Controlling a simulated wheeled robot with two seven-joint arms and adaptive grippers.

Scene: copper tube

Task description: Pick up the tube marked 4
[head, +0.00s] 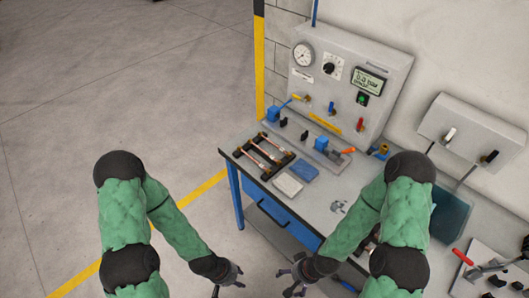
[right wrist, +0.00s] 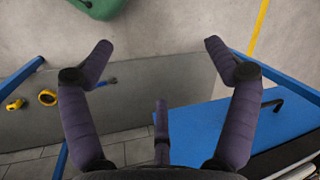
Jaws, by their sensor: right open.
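Several copper tubes (head: 259,157) lie side by side across a black rack on the workbench. Their number marks are too small to read, so I cannot tell which is the tube marked 4. My left gripper (head: 229,288) is low in the head view, in front of the bench and apart from the rack; its fingers look spread and empty. My right gripper (head: 289,284) is beside it, also away from the tubes. In the right wrist view its fingers (right wrist: 160,52) are wide apart with nothing between them.
The workbench (head: 325,205) carries a grey pad (head: 288,183), a blue pad (head: 304,170) and blue clamps (head: 321,143). A gauge panel (head: 345,80) stands at the back. A blue drawer (head: 268,203) is below the top. The floor at left is clear.

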